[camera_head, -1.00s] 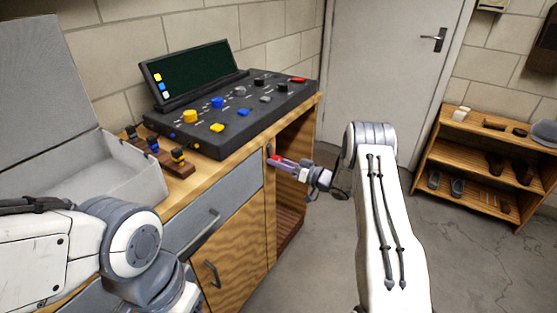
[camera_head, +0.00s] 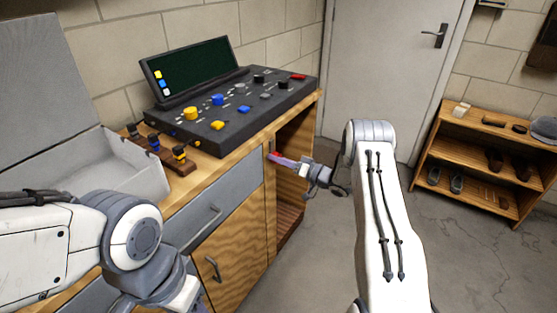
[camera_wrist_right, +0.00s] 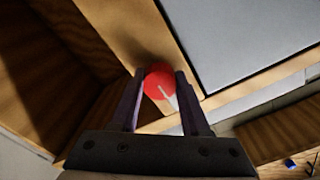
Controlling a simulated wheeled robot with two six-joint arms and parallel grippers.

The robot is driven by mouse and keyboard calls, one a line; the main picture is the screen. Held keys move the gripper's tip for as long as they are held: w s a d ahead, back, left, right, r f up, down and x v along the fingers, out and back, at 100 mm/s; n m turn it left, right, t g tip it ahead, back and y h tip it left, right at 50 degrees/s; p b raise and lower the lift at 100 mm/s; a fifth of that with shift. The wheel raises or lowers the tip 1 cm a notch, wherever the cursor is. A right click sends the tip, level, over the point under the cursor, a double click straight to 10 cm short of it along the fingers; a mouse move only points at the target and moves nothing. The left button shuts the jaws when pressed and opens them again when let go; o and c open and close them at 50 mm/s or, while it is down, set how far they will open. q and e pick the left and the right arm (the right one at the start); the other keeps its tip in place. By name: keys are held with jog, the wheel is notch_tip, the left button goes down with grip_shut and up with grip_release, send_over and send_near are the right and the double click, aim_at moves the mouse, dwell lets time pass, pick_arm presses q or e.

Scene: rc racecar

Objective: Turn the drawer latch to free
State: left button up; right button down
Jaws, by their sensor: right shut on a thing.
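The red round drawer latch (camera_wrist_right: 158,82) is mounted on the wooden frame beside the grey drawer front (camera_wrist_right: 240,35). In the right wrist view it sits between the two fingers of my right gripper (camera_wrist_right: 157,92), which is shut on it. A pale mark shows on the latch face. In the head view my right gripper (camera_head: 278,158) reaches the cabinet's front edge, to the right of the drawer (camera_head: 225,190), and a bit of red shows at its tips. The drawer looks closed. My left arm is at the lower left; its fingertips are not visible.
A black control console (camera_head: 235,110) with coloured knobs and a screen (camera_head: 190,70) stands on the cabinet top. A grey open case (camera_head: 130,175) is at the left. An open shelf bay lies right of the latch. A wooden shoe rack (camera_head: 480,150) stands at far right.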

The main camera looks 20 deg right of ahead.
jog(key=shift+c, duration=2.2)
grip_release()
jog(key=shift+w+d+r, duration=0.1)
jog(key=shift+d+r, duration=0.1)
jog(key=shift+r, duration=0.05)
jog(key=shift+o, duration=0.2)
jog(key=shift+f, duration=0.1)
jog(key=v, duration=1)
jog(key=shift+s, duration=0.25)
jog(key=shift+d, duration=0.1)
